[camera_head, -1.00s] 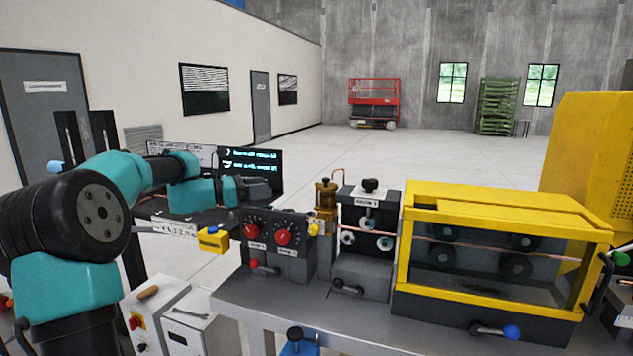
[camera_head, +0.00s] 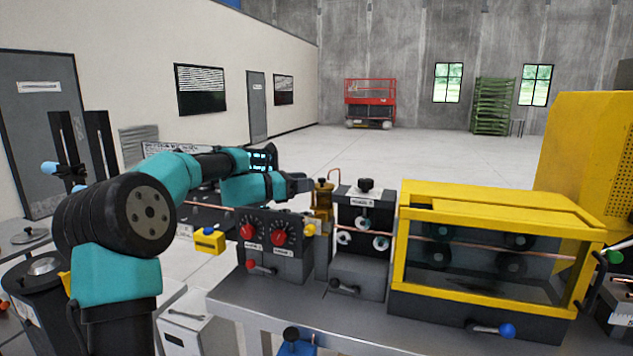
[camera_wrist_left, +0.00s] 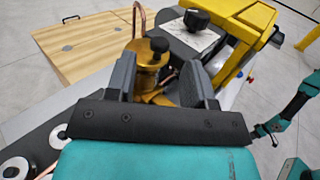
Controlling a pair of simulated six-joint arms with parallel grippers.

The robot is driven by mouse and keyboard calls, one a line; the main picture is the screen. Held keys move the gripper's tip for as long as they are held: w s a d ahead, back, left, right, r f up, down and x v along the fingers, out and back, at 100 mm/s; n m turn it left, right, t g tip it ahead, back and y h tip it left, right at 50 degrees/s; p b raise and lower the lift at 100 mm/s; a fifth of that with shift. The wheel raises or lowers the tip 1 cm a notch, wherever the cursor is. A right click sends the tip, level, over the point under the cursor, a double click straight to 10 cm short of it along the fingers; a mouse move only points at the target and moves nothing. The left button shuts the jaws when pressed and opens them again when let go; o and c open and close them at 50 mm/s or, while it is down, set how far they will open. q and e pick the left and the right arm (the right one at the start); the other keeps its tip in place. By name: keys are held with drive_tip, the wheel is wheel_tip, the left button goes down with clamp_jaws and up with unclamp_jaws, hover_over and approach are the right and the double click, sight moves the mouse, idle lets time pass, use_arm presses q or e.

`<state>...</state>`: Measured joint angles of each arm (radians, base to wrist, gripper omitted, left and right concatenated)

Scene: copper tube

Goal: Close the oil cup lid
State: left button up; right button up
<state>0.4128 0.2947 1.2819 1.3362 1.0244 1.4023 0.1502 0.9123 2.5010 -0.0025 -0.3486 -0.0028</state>
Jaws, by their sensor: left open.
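The brass oil cup (camera_head: 322,200) stands behind the dark control panel in the head view. In the left wrist view the cup (camera_wrist_left: 148,78) shows larger, with a black knob (camera_wrist_left: 158,45) on top. I cannot tell clearly how its lid sits. My left gripper (camera_head: 302,184) is just left of the cup's top in the head view. In the left wrist view my open left gripper (camera_wrist_left: 160,82) has its fingers on either side of the cup, with no clear contact. A teal arm, probably my right, shows at the right of that view; its small dark end (camera_wrist_left: 266,131) is unclear.
The control panel (camera_head: 272,245) with red knobs stands in front of the cup. A roller unit (camera_head: 362,270) with a black top knob is close on the right, then a yellow-framed guard (camera_head: 410,270). A copper pipe (camera_wrist_left: 138,18) rises beside the cup.

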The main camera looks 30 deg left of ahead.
sight(318, 187)
use_arm(q)
drive_tip(key=shift+x, duration=2.1)
drive_tip(key=shift+c, duration=0.2)
drive_tip(key=c, duration=0.9)
drive_tip(key=shift+o, duration=0.2)
drive_tip(key=shift+n+t+y, duration=0.3)
drive_tip(key=shift+n+y, duration=0.1)
drive_tip(key=shift+y, duration=0.1)
drive_tip(key=o, duration=0.9)
drive_tip(key=shift+w, duration=0.1)
